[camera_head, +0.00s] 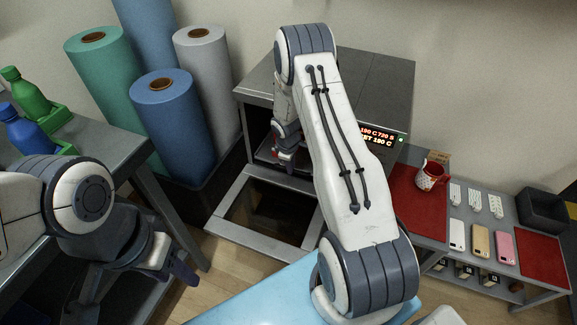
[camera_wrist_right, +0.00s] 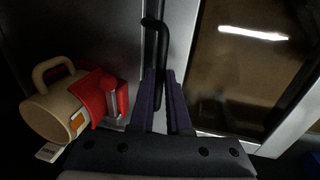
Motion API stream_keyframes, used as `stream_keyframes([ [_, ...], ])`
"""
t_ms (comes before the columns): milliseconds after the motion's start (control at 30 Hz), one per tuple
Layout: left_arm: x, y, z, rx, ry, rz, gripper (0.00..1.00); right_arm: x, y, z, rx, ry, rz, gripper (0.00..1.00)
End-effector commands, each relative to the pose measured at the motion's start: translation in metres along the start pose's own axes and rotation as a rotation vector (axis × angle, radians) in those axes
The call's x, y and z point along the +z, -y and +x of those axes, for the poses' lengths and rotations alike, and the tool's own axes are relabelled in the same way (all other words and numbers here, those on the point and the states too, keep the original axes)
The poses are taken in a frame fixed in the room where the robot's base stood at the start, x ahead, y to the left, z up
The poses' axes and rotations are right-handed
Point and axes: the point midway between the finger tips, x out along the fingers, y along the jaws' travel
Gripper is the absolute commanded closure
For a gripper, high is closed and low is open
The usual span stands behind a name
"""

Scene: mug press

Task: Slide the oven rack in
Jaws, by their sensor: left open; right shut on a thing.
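The oven (camera_head: 350,75) is a grey box against the wall, with its glass door (camera_head: 230,185) folded down in front. My right gripper (camera_head: 285,150) is at the oven's opening, partly hidden by my own arm. In the right wrist view my right gripper (camera_wrist_right: 166,90) is shut on a dark bent rod (camera_wrist_right: 163,42), apparently the rack handle. A cream mug (camera_wrist_right: 50,108) with a red clamp (camera_wrist_right: 100,97) around it lies left of the fingers. Most of the rack is hidden. My left gripper (camera_head: 176,262) is open and empty at lower left.
A lit display (camera_head: 378,137) is on the oven front. Right of it, a shelf holds red mats (camera_head: 418,200), a patterned mug (camera_head: 432,175) and several phone cases (camera_head: 480,240). Tall rolls (camera_head: 168,112) stand left of the oven. A table with bottles (camera_head: 28,92) is at far left.

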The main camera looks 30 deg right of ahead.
Motion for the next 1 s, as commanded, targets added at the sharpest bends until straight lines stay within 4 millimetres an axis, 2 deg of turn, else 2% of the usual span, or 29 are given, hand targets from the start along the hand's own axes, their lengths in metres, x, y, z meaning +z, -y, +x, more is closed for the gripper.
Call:
stream_keyframes([
  [333, 0.0, 0.0, 0.0, 0.0, 0.0, 0.0, 0.5, 0.001, -0.001, 0.0, 0.0, 0.002, 0.002, 1.0],
  [367, 0.0, 0.0, 0.0, 0.0, 0.0, 0.0, 0.5, 0.001, -0.001, 0.0, 0.0, 0.002, 0.002, 0.78],
  [400, 0.0, 0.0, 0.0, 0.0, 0.0, 0.0, 0.5, 0.001, -0.001, 0.0, 0.0, 0.002, 0.002, 0.62],
  [433, 0.0, 0.0, 0.0, 0.0, 0.0, 0.0, 0.5, 0.001, -0.001, 0.0, 0.0, 0.002, 0.002, 0.55],
  [767, 0.0, 0.0, -0.001, 0.0, 0.0, 0.0, 0.5, 0.001, -0.001, -0.002, 0.0, 0.001, 0.001, 0.55],
  [867, 0.0, 0.0, -0.003, 0.0, 0.0, 0.0, 0.5, 0.0, -0.001, -0.011, 0.0, 0.0, 0.001, 0.55],
  [1000, 0.0, -0.001, -0.009, 0.0, 0.0, 0.0, 0.5, 0.0, -0.002, -0.037, 0.002, -0.001, 0.001, 0.55],
])
